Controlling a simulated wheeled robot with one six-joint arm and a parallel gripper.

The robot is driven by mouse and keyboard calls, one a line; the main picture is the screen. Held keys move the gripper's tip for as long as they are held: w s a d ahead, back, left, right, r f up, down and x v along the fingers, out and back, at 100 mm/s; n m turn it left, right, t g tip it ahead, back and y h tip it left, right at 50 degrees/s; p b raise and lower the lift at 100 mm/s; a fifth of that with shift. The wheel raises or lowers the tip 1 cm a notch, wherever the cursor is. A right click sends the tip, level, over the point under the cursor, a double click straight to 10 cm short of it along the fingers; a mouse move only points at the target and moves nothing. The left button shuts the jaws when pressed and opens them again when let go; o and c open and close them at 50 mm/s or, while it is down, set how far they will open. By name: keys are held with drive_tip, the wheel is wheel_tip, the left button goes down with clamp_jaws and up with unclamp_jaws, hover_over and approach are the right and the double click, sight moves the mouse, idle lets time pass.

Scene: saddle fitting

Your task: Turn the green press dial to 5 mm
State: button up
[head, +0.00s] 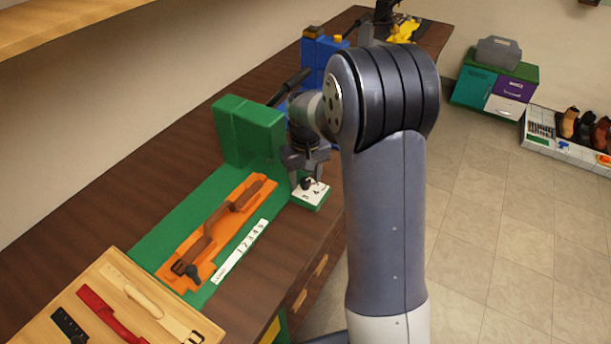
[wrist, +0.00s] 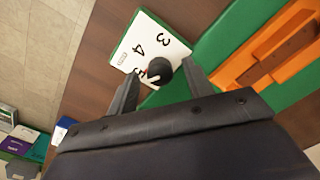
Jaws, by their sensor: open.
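The green press (head: 247,132) stands on the bench with a green base. Its dial is a black knob (wrist: 158,69) on a white plate (wrist: 170,36) marked 3, 4 and 5; the 5 is partly hidden by a finger. The plate also shows in the head view (head: 314,193), at the press's right front. A small pale pointer is at the knob's lower left in the wrist view; its exact reading cannot be told. My gripper (head: 304,168) is open above the dial. In the wrist view its fingers (wrist: 162,73) lie either side of the knob, with no clear contact visible.
An orange holder (head: 222,232) with a brown strap lies on the green base, beside a white number scale (head: 240,251). A wooden tray (head: 95,275) of straps is at the lower left. Blue (head: 318,55) and yellow machines stand farther along the bench.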

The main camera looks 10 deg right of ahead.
sight(305, 180)
drive_tip(key=shift+r, duration=0.1)
wheel_tip(305, 180, up, 11)
idle(0.4)
drive_tip(key=shift+f, duration=0.2)
wheel_tip(305, 180, down, 11)
drive_tip(key=shift+r, duration=0.1)
idle(0.4)
